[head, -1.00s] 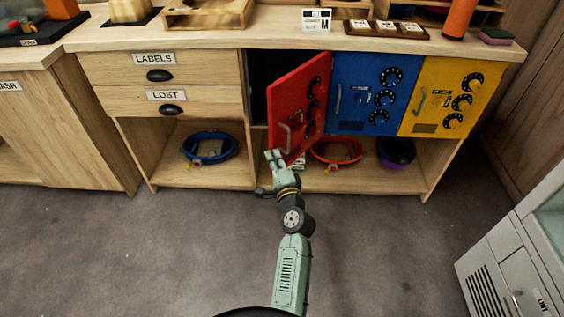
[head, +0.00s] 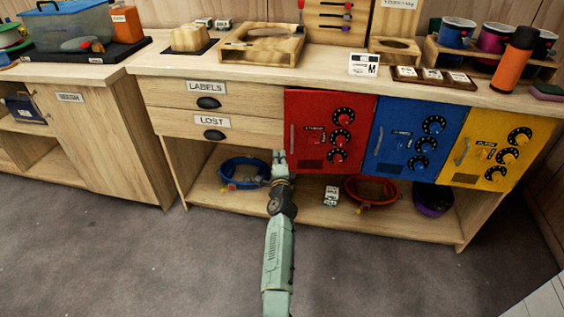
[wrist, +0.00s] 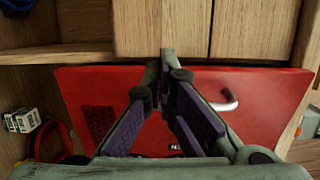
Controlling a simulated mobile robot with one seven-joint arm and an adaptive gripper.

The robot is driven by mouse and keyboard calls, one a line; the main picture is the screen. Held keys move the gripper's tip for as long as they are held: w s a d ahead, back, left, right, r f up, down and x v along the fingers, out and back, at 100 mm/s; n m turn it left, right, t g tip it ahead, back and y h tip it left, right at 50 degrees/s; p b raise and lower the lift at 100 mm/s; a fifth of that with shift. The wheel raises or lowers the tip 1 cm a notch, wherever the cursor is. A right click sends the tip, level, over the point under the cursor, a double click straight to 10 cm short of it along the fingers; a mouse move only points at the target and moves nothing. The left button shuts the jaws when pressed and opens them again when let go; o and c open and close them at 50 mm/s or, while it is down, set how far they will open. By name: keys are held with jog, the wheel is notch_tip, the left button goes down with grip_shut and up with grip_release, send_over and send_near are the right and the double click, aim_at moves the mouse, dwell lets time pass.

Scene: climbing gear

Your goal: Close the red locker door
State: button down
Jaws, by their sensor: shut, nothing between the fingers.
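The red locker door (head: 327,131) stands flush, or very nearly flush, with the cabinet front in the head view. Its grey handle (head: 292,137) is on its left edge, and black dials run down its right side. My gripper (head: 279,156) is shut and empty at the door's lower left edge. In the wrist view the red door (wrist: 262,92) lies right behind my closed fingertips (wrist: 165,60), with a thin dark line along its handle-side edge. I cannot tell whether the fingertips touch it.
A blue locker door (head: 410,136) and a yellow one (head: 496,148) are shut to the right. Drawers (head: 214,98) are on the left. Coiled ropes, such as the blue one (head: 243,172), and a small box (head: 331,196) lie on the shelf below. The floor in front is clear.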

jog(key=shift+w+m+h+p, duration=0.5)
jog(key=shift+w+h, duration=0.3)
jog(key=shift+w, duration=0.6)
jog(key=shift+w+m+h+p, duration=0.45)
jog(key=shift+w+h, duration=0.35)
jog(key=shift+w, duration=0.6)
jog(key=shift+s, duration=0.1)
